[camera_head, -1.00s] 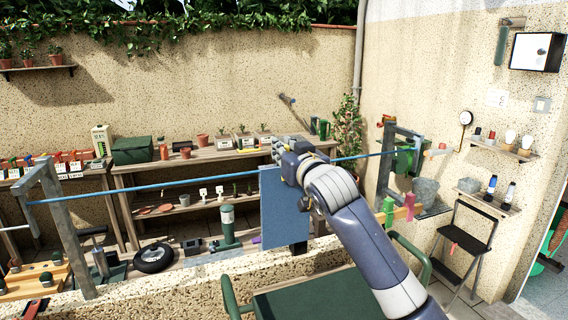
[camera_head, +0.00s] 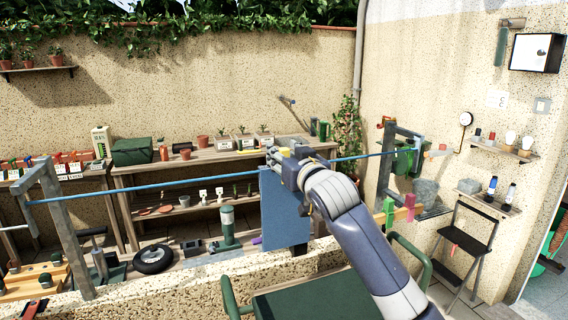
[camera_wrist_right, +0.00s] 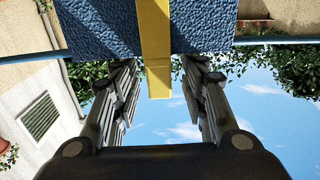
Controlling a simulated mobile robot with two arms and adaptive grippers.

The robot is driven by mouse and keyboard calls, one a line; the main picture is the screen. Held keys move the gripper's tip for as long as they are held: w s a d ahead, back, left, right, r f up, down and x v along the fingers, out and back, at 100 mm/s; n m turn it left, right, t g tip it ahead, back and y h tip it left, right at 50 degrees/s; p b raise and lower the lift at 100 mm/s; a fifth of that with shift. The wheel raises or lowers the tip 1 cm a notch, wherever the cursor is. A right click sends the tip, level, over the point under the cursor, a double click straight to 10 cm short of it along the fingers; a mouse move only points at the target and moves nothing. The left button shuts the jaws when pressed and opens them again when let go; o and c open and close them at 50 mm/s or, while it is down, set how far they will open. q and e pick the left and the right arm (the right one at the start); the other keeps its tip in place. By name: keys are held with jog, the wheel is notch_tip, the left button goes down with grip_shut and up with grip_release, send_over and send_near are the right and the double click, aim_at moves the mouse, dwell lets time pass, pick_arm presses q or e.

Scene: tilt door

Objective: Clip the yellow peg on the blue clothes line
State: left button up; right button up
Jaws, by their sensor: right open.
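The blue clothes line (camera_head: 160,186) runs across the view between two grey frames. A blue cloth (camera_head: 283,212) hangs from it near the middle. My right gripper (camera_head: 275,157) is at the cloth's top edge, by the line. In the right wrist view the yellow peg (camera_wrist_right: 155,50) lies over the cloth (camera_wrist_right: 95,25) and sticks out past its edge at the line (camera_wrist_right: 280,40). My gripper's fingers (camera_wrist_right: 155,92) are apart, one on each side of the peg, not touching it. The head view does not clearly show the peg. My left gripper is not in view.
A green peg (camera_head: 389,207) and a pink peg (camera_head: 409,205) sit on a wooden bar to the right. A low wall (camera_head: 180,290) and a green-topped surface (camera_head: 330,300) are in front. Shelves with pots stand behind the line.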

jog(key=v, duration=1.1)
jog(key=s+d+f+m+g+h, duration=0.15)
jog(key=s+f, duration=0.25)
jog(key=f, duration=0.5)
jog(key=s+d+f+g+h, duration=0.1)
jog(key=s+d+f+g, duration=0.2)
jog(key=f, duration=0.7)
jog(key=s+d+f+g+h, duration=0.1)
jog(key=s+d+f, duration=0.3)
jog(key=f, duration=0.5)
jog(key=s+d+f+g+h, duration=0.1)
jog(key=s+d+f+g, duration=0.15)
jog(key=s+f, duration=0.55)
jog(key=s+d+f+g+h, duration=0.1)
jog(key=s+d+f+g, duration=0.3)
jog(key=s, duration=0.7)
jog(key=s+d+f+g+h, duration=0.1)
jog(key=s+f+g, duration=0.1)
jog(key=s+f, duration=0.65)
jog(key=s+f+b, duration=0.3)
jog(key=f+b, duration=0.2)
jog(key=f, duration=2.5)
jog(key=s+d+f+g+b, duration=0.2)
jog(key=s+f+b, duration=0.1)
jog(key=s+f, duration=1.3)
notch_tip(320, 180, down, 2)
jog(key=shift+s+d+f, duration=0.1)
jog(key=shift+s+d, duration=0.1)
jog(key=shift+d, duration=0.2)
